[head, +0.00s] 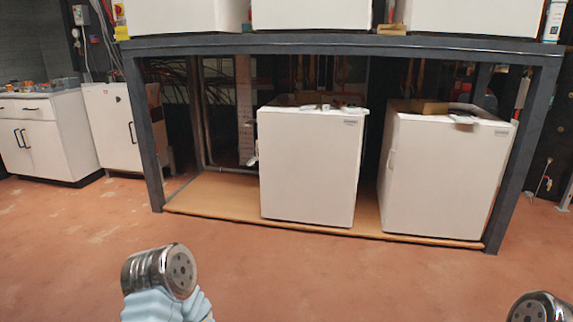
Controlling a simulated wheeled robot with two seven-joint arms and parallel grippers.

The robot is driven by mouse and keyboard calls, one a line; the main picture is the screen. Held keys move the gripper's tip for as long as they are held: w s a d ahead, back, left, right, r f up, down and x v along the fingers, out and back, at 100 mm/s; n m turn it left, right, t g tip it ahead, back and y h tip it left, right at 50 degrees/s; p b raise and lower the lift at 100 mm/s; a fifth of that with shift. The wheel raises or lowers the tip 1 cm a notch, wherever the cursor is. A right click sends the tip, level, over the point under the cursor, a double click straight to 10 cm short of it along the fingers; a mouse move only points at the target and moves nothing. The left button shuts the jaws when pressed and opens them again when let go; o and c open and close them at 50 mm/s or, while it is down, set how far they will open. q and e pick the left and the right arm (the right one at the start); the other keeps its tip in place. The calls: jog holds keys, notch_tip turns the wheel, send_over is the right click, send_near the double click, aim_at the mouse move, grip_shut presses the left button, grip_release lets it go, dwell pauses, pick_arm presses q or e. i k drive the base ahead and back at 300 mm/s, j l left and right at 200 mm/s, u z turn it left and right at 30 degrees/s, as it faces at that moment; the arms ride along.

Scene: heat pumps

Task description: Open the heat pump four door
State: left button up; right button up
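Several white box-shaped units that look like heat pumps stand at a dark metal frame. One lower unit (308,165) stands in the middle under the frame, and another lower unit (440,175) stands to its right. The upper left unit (190,15), upper middle unit (310,14) and upper right unit (470,16) are cut off by the top edge. The lower fronts look closed. I cannot read which unit is number four. Metal-ended parts of my arms show at the bottom left and bottom right corner, away from the units. No gripper fingers show.
The dark frame (330,44) has posts at both sides and a wooden base board (215,190). White cabinets (50,135) with dark handles stand at the left. The reddish floor (330,270) before the frame is clear. Small items lie on top of the lower units.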

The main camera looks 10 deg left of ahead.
aim_at(309, 164)
jog(key=i+j, duration=0.1)
jog(key=i, duration=0.45)
jog(key=i+j, duration=0.1)
jog(key=i, duration=0.45)
